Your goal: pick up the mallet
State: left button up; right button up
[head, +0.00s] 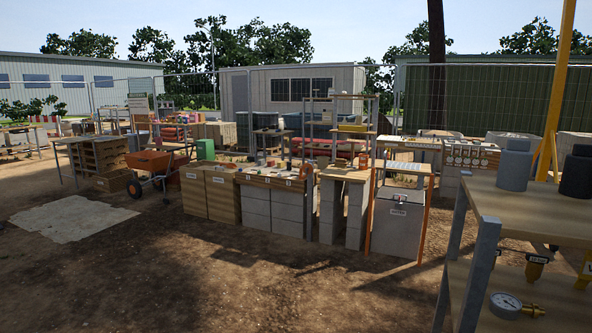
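I cannot make out a mallet in the head view; small items on the benches are too far off to tell apart. Several small things lie on the wooden top of the block-built bench (272,180) in the middle, one of them orange. Neither of my grippers shows in this view.
A wooden-topped table (540,212) stands close at the right, bearing a grey container (513,170) and a black one (577,175). A gauge (505,305) sits below. A chiller box (398,218), an orange wheelbarrow (150,161) and pallets (103,153) stand farther off. Dirt ground in front is open.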

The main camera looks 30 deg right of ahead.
aim_at(290, 165)
jog(key=z, duration=0.75)
jog(key=i, duration=6.25)
jog(key=z, duration=0.15)
